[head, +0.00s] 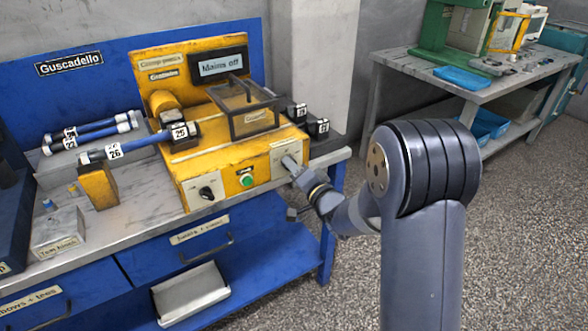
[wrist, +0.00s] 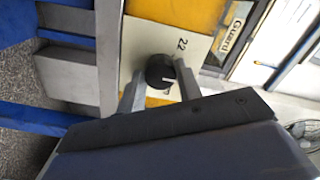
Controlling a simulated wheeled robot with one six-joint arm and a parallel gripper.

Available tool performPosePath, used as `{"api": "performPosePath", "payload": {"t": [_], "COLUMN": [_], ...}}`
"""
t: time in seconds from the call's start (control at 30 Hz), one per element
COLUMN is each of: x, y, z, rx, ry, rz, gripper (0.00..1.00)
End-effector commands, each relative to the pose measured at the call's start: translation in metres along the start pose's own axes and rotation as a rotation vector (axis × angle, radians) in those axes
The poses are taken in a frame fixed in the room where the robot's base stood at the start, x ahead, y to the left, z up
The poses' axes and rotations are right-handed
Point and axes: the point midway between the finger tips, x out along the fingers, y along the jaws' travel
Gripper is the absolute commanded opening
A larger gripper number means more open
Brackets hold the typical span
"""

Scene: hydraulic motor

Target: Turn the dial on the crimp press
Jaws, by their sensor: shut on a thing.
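The yellow crimp press (head: 240,150) stands on the bench, its display reading "Mains off". My gripper (head: 288,163) reaches the pale plate (head: 282,150) at the right end of the press's front and hides the dial there from the head view. In the wrist view the round black dial (wrist: 158,68) sits on a pale plate marked "22" (wrist: 182,43). A white pointer mark shows on the dial. The two fingers of my gripper (wrist: 159,78) are on either side of the dial, shut on it.
A black rotary switch (head: 207,191) and a green button (head: 246,180) are on the same front. A clear guard box (head: 245,112) covers the press top. A hose marked 26 (head: 128,150) lies to the left, black numbered blocks (head: 317,125) to the right. A metal workbench (head: 430,78) stands behind.

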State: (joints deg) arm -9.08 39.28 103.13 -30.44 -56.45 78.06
Motion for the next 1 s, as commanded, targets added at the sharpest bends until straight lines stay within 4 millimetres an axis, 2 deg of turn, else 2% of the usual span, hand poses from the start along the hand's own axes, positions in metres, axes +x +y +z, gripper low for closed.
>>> {"api": "performPosePath", "payload": {"t": [0.03, 0.07, 0.3, 0.67, 0.77, 1.0], "x": [0.000, 0.000, 0.000, -0.006, -0.019, -0.066], "y": [0.001, 0.001, 0.001, 0.001, 0.001, 0.001], "z": [0.000, 0.000, 0.000, 0.000, -0.001, -0.001], "rx": [0.000, 0.000, 0.000, -0.001, 0.000, -0.001], "ry": [0.000, 0.000, 0.000, 0.000, 0.001, 0.003], "rz": [0.002, 0.002, 0.001, 0.002, 0.002, 0.004], "gripper": [0.10, 0.34, 0.54, 0.55, 0.55, 0.55]}}
